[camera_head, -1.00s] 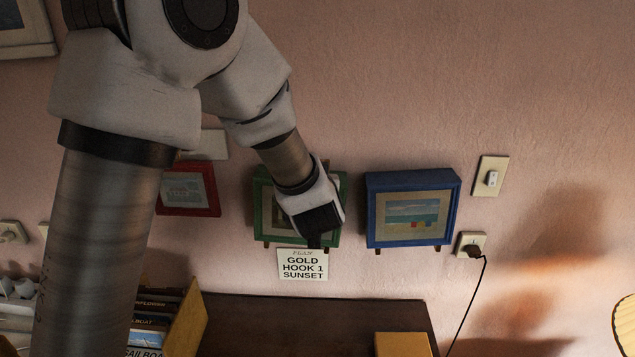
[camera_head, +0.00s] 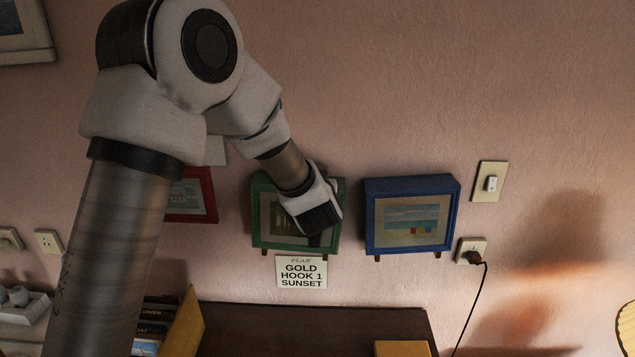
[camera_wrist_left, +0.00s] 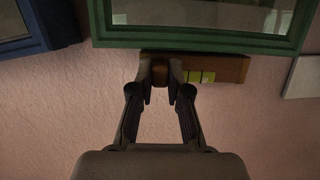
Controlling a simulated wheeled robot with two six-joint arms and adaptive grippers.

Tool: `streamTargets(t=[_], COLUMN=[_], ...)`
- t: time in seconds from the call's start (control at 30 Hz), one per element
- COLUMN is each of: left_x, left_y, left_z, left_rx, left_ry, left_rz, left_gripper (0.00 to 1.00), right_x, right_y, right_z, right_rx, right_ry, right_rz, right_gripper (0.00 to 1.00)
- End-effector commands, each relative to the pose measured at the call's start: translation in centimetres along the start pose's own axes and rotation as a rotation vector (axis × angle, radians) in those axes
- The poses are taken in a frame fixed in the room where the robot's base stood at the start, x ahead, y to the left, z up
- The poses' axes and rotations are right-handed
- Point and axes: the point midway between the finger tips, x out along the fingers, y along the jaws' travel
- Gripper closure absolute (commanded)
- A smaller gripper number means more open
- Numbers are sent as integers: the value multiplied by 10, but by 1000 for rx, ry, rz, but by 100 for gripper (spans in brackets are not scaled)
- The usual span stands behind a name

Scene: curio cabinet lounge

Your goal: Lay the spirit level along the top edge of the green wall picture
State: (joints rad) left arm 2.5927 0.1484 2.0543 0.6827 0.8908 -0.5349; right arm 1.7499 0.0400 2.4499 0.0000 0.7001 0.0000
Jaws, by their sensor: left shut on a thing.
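The green wall picture (camera_head: 264,226) hangs in the middle of the head view, partly covered by my left arm. The wrist view sees it upside down, with its top edge (camera_wrist_left: 190,42) across the top. The spirit level (camera_wrist_left: 228,69), a brown bar with yellow-green vials, lies roughly parallel to that edge, close against it. I cannot tell whether it rests on the edge. My left gripper (camera_wrist_left: 160,80) is shut on the level near one end; the head view shows this hand (camera_head: 318,212) in front of the picture. The level is not clearly visible there. My right gripper is not in view.
A blue picture (camera_head: 411,214) hangs right of the green one, a red picture (camera_head: 207,193) left. A label card (camera_head: 301,272) is below. A switch (camera_head: 490,182) and a plugged-in cord (camera_head: 480,290) are farther right. A dark cabinet top (camera_head: 310,325) lies below.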

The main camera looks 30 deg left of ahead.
Motion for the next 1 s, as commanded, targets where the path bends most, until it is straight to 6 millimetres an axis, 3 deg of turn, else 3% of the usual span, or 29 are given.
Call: streamTargets(t=[0.53, 0.57, 0.6, 0.63, 1.0], left_x=[2, 2, 2, 2, -5], left_y=[0, 0, 0, 0, 1], left_z=[6, 5, 5, 5, 5], left_rx=[0, 0, 0, 0, 1], left_ry=[0, 1, 1, 0, -1], left_rz=[0, 0, 0, 0, 1], left_gripper=[100, 73, 59, 55, 55], right_x=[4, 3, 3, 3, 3], right_y=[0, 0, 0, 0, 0], right_z=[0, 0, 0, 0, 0], right_rx=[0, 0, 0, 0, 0], right_ry=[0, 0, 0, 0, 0], right_rz=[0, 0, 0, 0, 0], right_gripper=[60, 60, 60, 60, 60])
